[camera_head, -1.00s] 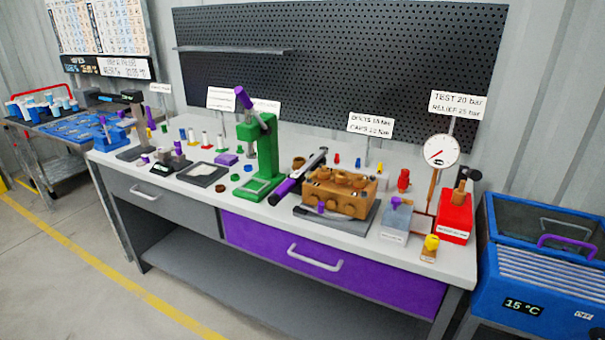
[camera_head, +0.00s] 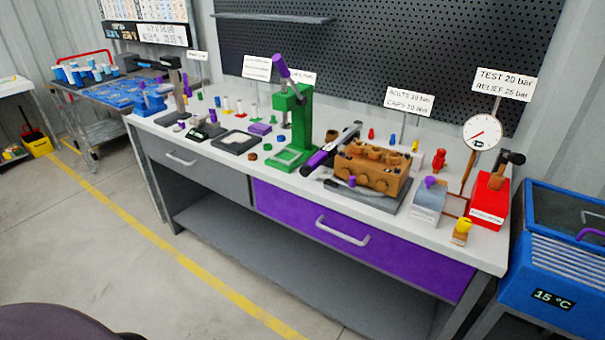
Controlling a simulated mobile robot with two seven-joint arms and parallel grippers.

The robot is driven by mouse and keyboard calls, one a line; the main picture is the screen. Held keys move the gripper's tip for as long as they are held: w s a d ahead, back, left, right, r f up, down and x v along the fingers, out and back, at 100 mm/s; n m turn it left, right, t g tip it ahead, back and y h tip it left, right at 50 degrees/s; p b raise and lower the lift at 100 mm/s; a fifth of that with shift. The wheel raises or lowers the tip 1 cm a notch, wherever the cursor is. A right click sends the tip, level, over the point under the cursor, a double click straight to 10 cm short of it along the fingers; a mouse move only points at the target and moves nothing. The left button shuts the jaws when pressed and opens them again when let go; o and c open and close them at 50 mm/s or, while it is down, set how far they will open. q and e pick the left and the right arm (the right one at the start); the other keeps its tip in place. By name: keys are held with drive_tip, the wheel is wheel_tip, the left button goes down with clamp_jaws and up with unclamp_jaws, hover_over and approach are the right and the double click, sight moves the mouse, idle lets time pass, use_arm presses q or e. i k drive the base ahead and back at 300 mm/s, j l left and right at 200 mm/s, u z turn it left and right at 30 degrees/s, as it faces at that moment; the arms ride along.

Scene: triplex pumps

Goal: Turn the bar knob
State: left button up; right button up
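No knob in the head view is marked as the bar knob, and I cannot tell for certain which one it is. Candidates stand at the right end of the bench. A purple knob (camera_head: 430,183) sits on a grey box (camera_head: 429,203). A yellow knob (camera_head: 463,225) tops a small brass-coloured fitting. A red pump box (camera_head: 489,199) has a dark handle at its top. A round pressure gauge (camera_head: 482,133) stands behind them under a sign reading "TEST 20 bar". Neither of my grippers is in view.
The bench (camera_head: 222,160) also carries a brown pump block (camera_head: 372,168), a torque wrench (camera_head: 333,149) and a green press (camera_head: 291,122). A blue bath (camera_head: 545,295) reading 15 °C stands right of the bench. The floor (camera_head: 85,235) in front is clear.

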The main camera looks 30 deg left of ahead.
sight(305, 170)
drive_tip(key=j, duration=0.5)
drive_tip(key=i+j+u, duration=0.15)
drive_tip(key=j, duration=0.9)
drive_tip(key=i+j+u, duration=0.15)
drive_tip(key=j, duration=0.9)
drive_tip(key=i+u, duration=0.05)
